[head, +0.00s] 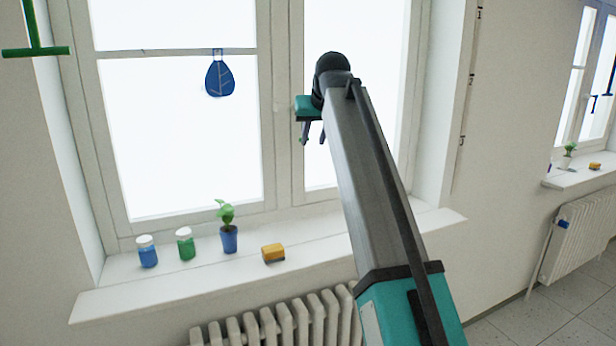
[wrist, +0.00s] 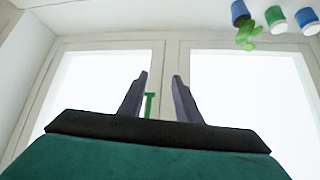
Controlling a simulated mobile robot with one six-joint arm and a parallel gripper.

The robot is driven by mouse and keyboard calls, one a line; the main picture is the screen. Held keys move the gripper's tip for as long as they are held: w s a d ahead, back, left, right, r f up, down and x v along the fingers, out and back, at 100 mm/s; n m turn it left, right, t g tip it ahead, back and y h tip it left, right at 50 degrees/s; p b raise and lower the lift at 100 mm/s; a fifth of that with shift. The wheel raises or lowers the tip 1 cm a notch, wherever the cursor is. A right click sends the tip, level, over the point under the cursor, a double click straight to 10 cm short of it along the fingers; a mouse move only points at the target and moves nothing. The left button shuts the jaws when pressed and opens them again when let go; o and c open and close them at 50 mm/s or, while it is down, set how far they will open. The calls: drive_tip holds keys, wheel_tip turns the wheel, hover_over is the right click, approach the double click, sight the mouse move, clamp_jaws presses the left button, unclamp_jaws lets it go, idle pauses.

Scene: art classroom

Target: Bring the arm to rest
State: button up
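My arm reaches up in front of the window in the head view. My gripper (head: 313,142) hangs at its far end with the fingers pointing down, in front of the window's middle post. In the wrist view, my gripper (wrist: 160,75) has its two fingers apart, with no object held between them. A small green T-shaped thing (wrist: 150,104) shows between the fingers. Its distance from them is hard to tell.
On the windowsill (head: 180,288) stand a blue jar (head: 147,254), a green jar (head: 186,246), a potted plant (head: 229,238) and a yellow sponge (head: 273,253). A radiator (head: 290,323) is below. A second sill (head: 590,176) is at right.

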drive_tip(key=s+d+f+g, duration=0.2)
drive_tip(key=s+d+f, duration=0.2)
drive_tip(key=f, duration=1.3)
drive_tip(key=s+d+f+m+g+h, duration=0.1)
drive_tip(key=s+d+f, duration=0.25)
drive_tip(key=f, duration=1.45)
drive_tip(key=s+d+f+g, duration=0.2)
drive_tip(key=s+d+f, duration=0.15)
drive_tip(key=f, duration=1.35)
drive_tip(key=s+d+f+g, duration=0.1)
drive_tip(key=s+f+g, duration=0.2)
drive_tip(key=s+f, duration=0.9)
drive_tip(key=s+d+f+g, duration=0.2)
drive_tip(key=s+f+g, duration=0.1)
drive_tip(key=s+f, duration=1)
drive_tip(key=s+d+f+m+g, duration=0.1)
drive_tip(key=s+f+g, duration=0.1)
drive_tip(key=s+f, duration=1)
drive_tip(key=s, duration=0.9)
drive_tip(key=shift+d+f+g+h, duration=0.15)
drive_tip(key=shift+f+g+h, duration=0.05)
drive_tip(key=shift+g+h, duration=0.2)
